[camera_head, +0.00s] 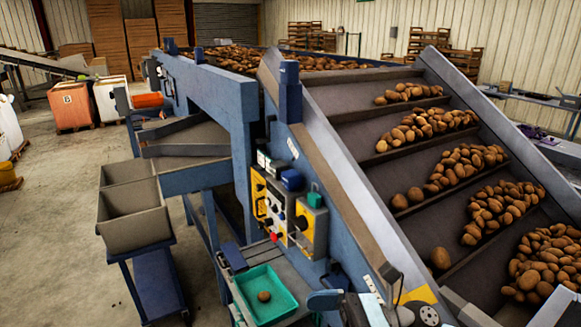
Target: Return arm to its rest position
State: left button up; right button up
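Neither of my grippers can be made out in the head view, so I cannot see whether they are open or shut or hold anything. Some grey and white parts show along the bottom edge, right of the middle. They are cut off by the frame, and I cannot tell whether they belong to my arms. A green tray (283,289) sits on a grey ledge beside the grader, with a single potato (264,296) lying in it.
The blue-framed grader (238,103) fills the middle and right. Its sloping conveyor (345,97) carries potatoes (472,160) between flights. A control panel (276,208) is on its side. Grey bins (135,228) stand on a blue cart (157,282). Open floor (60,235) lies left.

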jog(key=w+d+f+m+t+h, duration=0.15)
jog(key=f+m+t, duration=0.35)
jog(key=m, duration=0.6)
jog(key=w+d+f+m+t+h, duration=0.1)
jog(key=d+f+m+t+h, duration=0.2)
jog(key=m+t, duration=0.65)
jog(key=w+d+f+m+t+h, duration=0.1)
jog(key=d+f+m+t+h, duration=0.3)
jog(key=m, duration=0.8)
jog(key=s+d+f+m+g+h, duration=0.2)
jog(key=s+d+f+m+h, duration=0.1)
jog(key=s+f+m, duration=0.4)
jog(key=s+d+f+m+g+h, duration=0.2)
jog(key=s+f+m+h, duration=0.3)
jog(key=f+m, duration=0.7)
notch_tip(320, 180, down, 2)
jog(key=shift+s+d+f+g+b, duration=0.1)
jog(key=shift+s+d+g+b, duration=0.3)
jog(key=shift+s+g, duration=0.55)
jog(key=shift+o, duration=0.3)
